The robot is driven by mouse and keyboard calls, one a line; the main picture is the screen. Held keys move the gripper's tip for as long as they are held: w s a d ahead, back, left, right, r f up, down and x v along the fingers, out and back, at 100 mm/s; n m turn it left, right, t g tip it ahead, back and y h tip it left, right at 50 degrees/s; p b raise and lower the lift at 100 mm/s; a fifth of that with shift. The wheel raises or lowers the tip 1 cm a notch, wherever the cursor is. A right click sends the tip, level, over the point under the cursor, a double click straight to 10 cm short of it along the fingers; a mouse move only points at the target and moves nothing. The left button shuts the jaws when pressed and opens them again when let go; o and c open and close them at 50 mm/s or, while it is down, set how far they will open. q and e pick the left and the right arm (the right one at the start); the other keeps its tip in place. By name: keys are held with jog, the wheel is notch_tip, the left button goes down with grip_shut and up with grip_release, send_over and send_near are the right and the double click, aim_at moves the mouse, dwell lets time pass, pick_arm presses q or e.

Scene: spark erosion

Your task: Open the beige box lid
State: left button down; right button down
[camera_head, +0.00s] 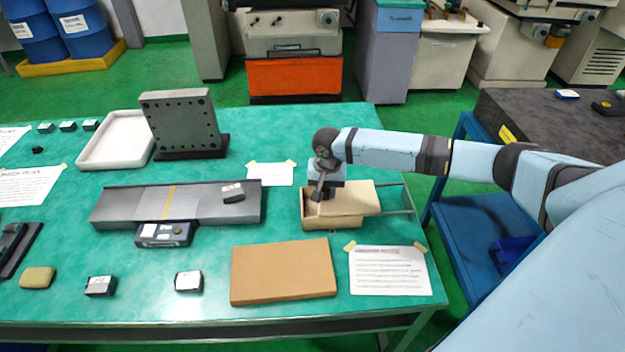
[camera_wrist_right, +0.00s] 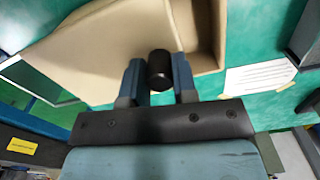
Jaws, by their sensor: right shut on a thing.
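The beige box (camera_head: 335,223) sits at the right side of the green table. Its beige lid (camera_head: 358,196) is off to the right, reaching past the box over thin metal rails (camera_head: 408,198), so part of the box is uncovered. In the right wrist view the lid (camera_wrist_right: 105,45) lies beside an open part of the box (camera_wrist_right: 205,45). My right gripper (camera_head: 318,194) is over the box; in the wrist view its fingers (camera_wrist_right: 157,85) are shut on a round black knob (camera_wrist_right: 160,65). My left gripper is in neither view.
A flat brown board (camera_head: 283,271) and a taped paper sheet (camera_head: 389,270) lie in front of the box. A grey metal plate (camera_head: 120,203) lies to its left. A dark-topped blue cart (camera_head: 555,125) stands to the right.

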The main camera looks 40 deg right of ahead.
aim_at(351, 195)
jog(key=s+d+p, duration=0.1)
jog(key=d, duration=0.1)
jog(key=s+d+p, duration=0.1)
jog(key=d, duration=0.1)
jog(key=s+d+p, duration=0.1)
jog(key=p, duration=0.1)
jog(key=shift+s+d+r, duration=0.2)
jog(key=shift+s+d, duration=0.1)
jog(key=shift+d, duration=0.1)
jog(key=shift+s+d+f, duration=0.15)
jog(key=shift+d+f, duration=0.05)
jog(key=shift+d, duration=0.1)
jog(key=c, duration=0.9)
grip_release()
jog(key=shift+a, duration=0.1)
jog(key=shift+r, duration=0.15)
notch_tip(351, 195, up, 14)
jog(key=b, duration=0.1)
jog(key=shift+f, duration=0.2)
